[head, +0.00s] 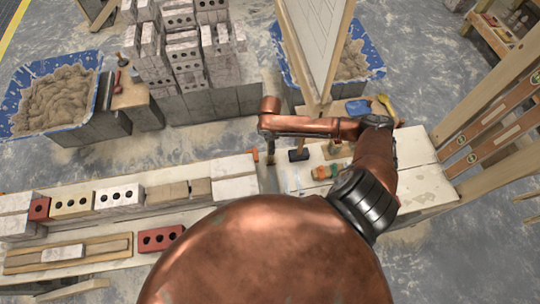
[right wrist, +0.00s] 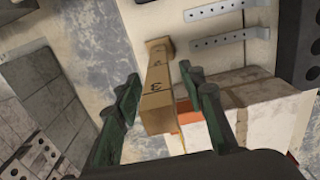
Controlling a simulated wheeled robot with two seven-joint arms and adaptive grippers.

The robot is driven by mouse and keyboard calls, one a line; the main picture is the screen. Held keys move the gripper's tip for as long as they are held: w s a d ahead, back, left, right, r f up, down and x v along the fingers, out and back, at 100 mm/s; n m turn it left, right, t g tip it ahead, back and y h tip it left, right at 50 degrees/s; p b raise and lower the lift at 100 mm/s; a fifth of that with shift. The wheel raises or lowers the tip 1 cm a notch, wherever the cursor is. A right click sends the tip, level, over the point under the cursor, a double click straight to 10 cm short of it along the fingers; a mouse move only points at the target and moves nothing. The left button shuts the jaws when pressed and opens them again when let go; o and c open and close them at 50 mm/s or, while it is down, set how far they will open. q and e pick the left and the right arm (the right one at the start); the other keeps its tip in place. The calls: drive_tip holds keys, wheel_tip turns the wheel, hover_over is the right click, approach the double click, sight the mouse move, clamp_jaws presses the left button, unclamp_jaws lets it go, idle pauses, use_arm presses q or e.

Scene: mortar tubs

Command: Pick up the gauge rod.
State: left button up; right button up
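The gauge rod (right wrist: 157,92) is a pale wooden bar with dark marks and a wider end block, seen in the right wrist view. My right gripper (right wrist: 159,75) has its two green fingers on either side of the rod. Small gaps show between the fingers and the wood, so it is open around the rod. In the head view my copper right arm reaches left over the work boards, and I cannot clearly make out the rod there. My left gripper is not in view.
Perforated metal straps (right wrist: 218,42) lie close to the rod. A low block wall (head: 172,193) runs left of it. Blue mortar tubs (head: 88,62) and stacked blocks (head: 190,65) stand behind. An upright framed panel (head: 318,35) rises behind my arm.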

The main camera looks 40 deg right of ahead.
clamp_jaws()
drive_tip(key=shift+r, duration=0.1)
idle(0.6)
